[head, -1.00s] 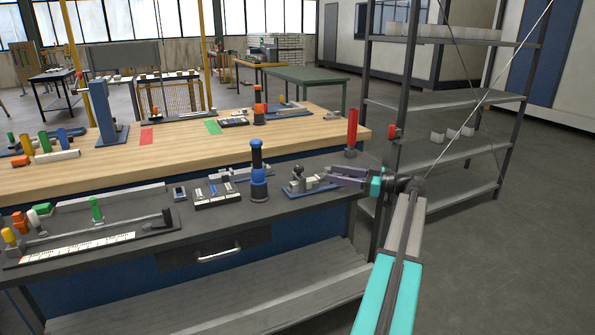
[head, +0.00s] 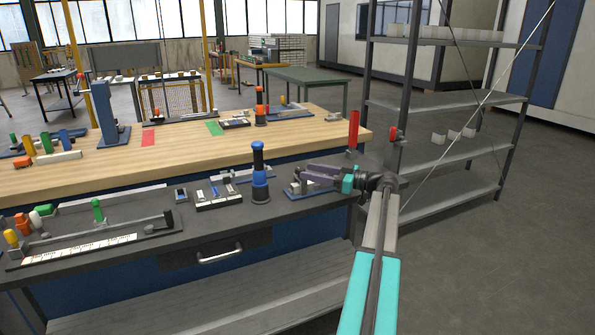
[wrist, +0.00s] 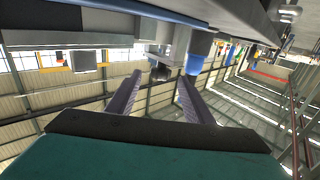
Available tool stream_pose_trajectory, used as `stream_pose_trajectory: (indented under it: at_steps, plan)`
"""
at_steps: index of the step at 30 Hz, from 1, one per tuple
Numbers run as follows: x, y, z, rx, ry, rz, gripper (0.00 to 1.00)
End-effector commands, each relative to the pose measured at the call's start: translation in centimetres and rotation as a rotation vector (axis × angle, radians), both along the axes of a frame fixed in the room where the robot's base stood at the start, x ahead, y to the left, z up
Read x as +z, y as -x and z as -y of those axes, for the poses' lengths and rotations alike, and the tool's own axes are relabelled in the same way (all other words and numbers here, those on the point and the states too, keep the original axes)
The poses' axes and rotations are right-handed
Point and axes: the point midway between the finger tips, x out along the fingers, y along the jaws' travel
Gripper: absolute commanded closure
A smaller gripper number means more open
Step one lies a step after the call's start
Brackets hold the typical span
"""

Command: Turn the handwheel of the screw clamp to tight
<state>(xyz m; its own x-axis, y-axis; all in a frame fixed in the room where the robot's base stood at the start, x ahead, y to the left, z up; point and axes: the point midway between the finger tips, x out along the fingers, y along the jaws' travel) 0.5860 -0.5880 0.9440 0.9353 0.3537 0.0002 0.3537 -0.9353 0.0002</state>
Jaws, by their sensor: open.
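The screw clamp (head: 294,191) is a small grey metal device on a blue base near the right end of the dark bench top. My gripper (head: 303,173) has purple fingers and reaches in from the right at the clamp, covering much of it in the head view. In the wrist view, which is upside down, the open fingers (wrist: 160,78) point toward grey clamp parts. A small dark round part (wrist: 160,73), possibly the handwheel, shows between the fingertips. I cannot tell whether the fingers touch it. How tight the clamp is cannot be seen.
A blue and black post (head: 259,175) stands just left of the clamp. A tray of small parts (head: 218,193) lies further left. A red cylinder (head: 353,130) stands behind on the wooden bench (head: 180,165). A metal shelf rack (head: 450,195) stands to the right.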

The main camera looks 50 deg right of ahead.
Motion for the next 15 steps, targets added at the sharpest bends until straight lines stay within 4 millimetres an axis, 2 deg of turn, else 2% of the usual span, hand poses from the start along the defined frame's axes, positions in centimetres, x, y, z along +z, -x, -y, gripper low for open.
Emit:
stream_pose_trajectory:
  at_steps: [6, 15]
  plan:
    - [0.0, -2.9, -1.1, 0.001, 0.000, 0.000, 0.53]
    - [0.0, -4.7, -1.8, 0.000, 0.000, 0.000, 0.53]
